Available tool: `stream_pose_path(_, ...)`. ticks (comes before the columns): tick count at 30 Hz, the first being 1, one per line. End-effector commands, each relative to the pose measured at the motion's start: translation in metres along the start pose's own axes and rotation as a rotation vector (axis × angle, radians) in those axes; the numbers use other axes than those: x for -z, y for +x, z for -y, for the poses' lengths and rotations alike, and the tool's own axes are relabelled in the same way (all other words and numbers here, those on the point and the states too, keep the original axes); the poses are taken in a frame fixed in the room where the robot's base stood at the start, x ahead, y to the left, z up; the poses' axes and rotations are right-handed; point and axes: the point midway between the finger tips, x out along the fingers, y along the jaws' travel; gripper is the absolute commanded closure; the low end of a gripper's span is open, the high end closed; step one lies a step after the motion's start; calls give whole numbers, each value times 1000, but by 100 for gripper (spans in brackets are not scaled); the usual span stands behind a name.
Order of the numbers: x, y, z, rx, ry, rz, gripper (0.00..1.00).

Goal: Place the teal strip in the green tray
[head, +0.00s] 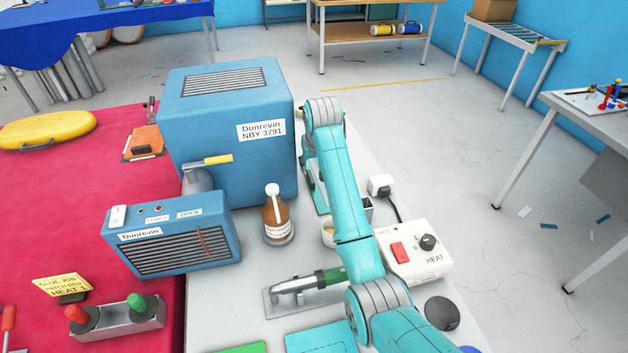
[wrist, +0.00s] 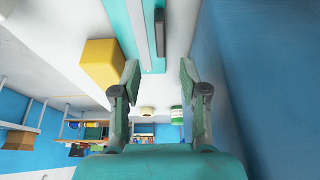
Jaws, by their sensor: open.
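My gripper (wrist: 160,72) is open and empty in the wrist view, its two fingers apart. In the head view my arm hides it beside the blue box. A flat teal piece (wrist: 122,12) with a paler band and a dark bar lies on the pale surface beyond the fingertips; I take it for the teal strip. In the head view, a teal piece (head: 320,203) shows partly behind my arm, next to the blue box. A green surface (head: 240,348), possibly the green tray, is cut off at the bottom edge of the head view.
The tall blue box (head: 225,150) stands close to my arm, with a brown bottle (head: 277,218) before it. A heat controller (head: 414,252) and a green-handled tool (head: 310,284) are near my arm. A teal panel (head: 320,339) lies at the front. A yellow block (wrist: 103,63) is near the left finger.

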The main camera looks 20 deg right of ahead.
Motion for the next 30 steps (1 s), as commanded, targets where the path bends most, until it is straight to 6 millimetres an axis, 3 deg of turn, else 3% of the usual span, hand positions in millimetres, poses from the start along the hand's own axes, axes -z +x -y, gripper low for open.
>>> stream_pose_path(10, -1, 29, 1, 0, 0, 0, 56)
stream_pose_path(18, -4, 64, 2, 0, 0, 1, 56)
stream_pose_path(28, -3, 72, 2, 0, 0, -1, 56)
stream_pose_path(29, -3, 72, 2, 0, 0, -1, 59)
stream_pose_path(30, -3, 72, 2, 0, 0, -2, 69)
